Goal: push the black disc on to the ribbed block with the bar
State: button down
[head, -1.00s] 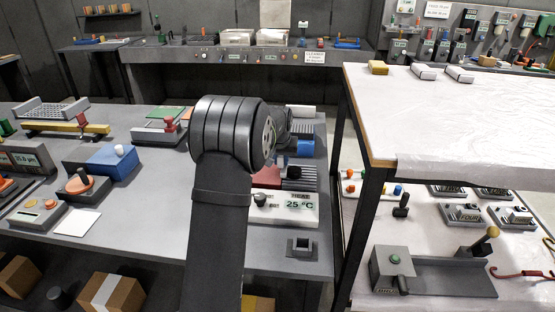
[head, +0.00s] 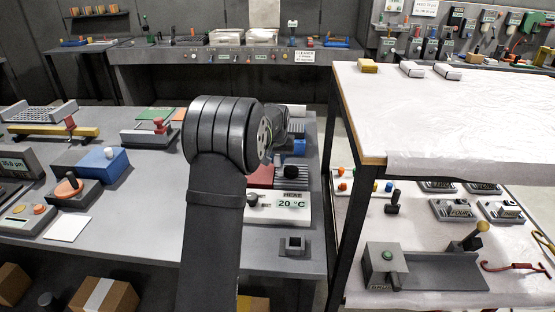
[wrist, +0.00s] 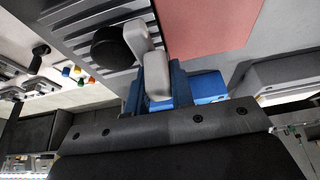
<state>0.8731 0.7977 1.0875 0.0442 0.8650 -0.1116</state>
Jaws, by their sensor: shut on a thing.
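My gripper (wrist: 157,90) is shut on a light grey bar (wrist: 157,78), between its blue fingers. The bar has a crosspiece at its far end. The black disc (wrist: 112,47) lies over the ribs of the dark grey ribbed block (wrist: 75,18), beside the crosspiece; they look in contact. In the head view the disc (head: 291,173) shows near the left part of the ribbed block (head: 296,187). The reddish plate (wrist: 208,25) adjoins the block and also shows in the head view (head: 261,176). My arm hides the gripper and bar in the head view.
A white unit (head: 275,211) with a dark knob and a display reading HEAT 20 °C stands in front of the plate and block. A blue block (wrist: 208,88) is near the fingers. A small grey socket (head: 292,246) stands near the bench's front edge. A white-topped table (head: 450,120) stands at right.

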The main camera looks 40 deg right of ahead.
notch_tip(320, 180, up, 7)
jog(key=w+a, duration=0.1)
jog(key=shift+f, duration=0.2)
dwell(0.6)
dwell(0.4)
